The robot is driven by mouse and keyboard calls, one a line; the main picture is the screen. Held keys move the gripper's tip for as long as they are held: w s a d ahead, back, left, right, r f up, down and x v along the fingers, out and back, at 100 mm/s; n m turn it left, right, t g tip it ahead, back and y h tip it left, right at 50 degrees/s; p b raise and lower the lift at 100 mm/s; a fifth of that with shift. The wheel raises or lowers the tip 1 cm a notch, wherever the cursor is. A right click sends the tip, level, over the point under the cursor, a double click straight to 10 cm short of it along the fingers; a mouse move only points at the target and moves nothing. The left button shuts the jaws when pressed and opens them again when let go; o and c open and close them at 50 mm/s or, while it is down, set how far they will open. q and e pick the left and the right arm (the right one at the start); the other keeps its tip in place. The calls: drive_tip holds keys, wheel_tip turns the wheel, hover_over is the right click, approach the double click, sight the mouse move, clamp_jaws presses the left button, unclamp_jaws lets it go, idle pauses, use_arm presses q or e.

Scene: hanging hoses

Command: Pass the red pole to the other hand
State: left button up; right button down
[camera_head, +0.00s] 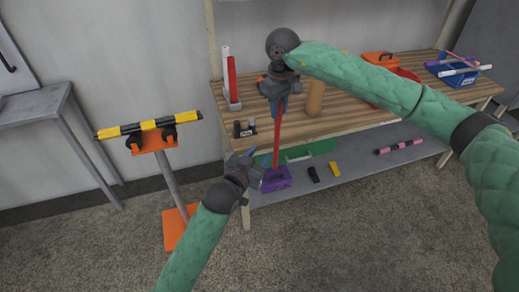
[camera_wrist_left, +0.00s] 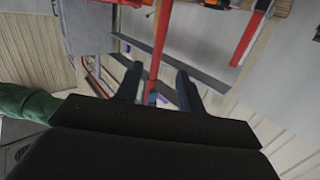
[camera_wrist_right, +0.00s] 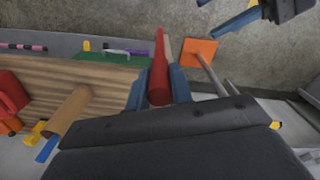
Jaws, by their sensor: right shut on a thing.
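The long thin red pole (camera_head: 277,140) hangs nearly upright from my right gripper (camera_head: 276,96), which is shut on its upper part. In the right wrist view the red pole (camera_wrist_right: 158,78) runs out from between the two blue fingers. My left gripper (camera_head: 258,166) is open beside the pole's lower part in the head view. In the left wrist view the red pole (camera_wrist_left: 158,45) passes across the gap between the open fingers (camera_wrist_left: 158,88), with space on both sides. I cannot tell whether it is fully inside the jaws.
A wooden workbench (camera_head: 335,118) stands behind, with a white holder (camera_head: 233,105) of upright tubes, a tan cylinder (camera_head: 316,95) and a blue bin (camera_head: 458,76). A purple box (camera_head: 276,180) sits on the lower shelf. An orange stand (camera_head: 154,138) with a striped bar is at left.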

sight(278, 127)
use_arm(q)
drive_tip(key=shift+t+h, duration=0.4)
drive_tip(key=shift+h, duration=0.2)
drive_tip(key=w+d+r, duration=0.1)
drive_tip(key=w+d, duration=0.1)
drive_tip(key=w, duration=0.1)
drive_tip(key=w+d+r, duration=0.1)
drive_tip(key=w+d, duration=0.1)
drive_tip(key=w, duration=0.1)
drive_tip(key=w+d+r, duration=0.1)
drive_tip(key=w+d, duration=0.1)
drive_tip(key=w, duration=0.1)
drive_tip(key=shift+w+r, duration=0.25)
drive_tip(key=shift+w, duration=0.05)
drive_tip(key=shift+c, duration=0.5)
clamp_jaws()
use_arm(e)
drive_tip(key=c, duration=1.1)
unclamp_jaws()
drive_tip(key=shift+c, duration=0.2)
drive_tip(key=shift+r, duration=0.1)
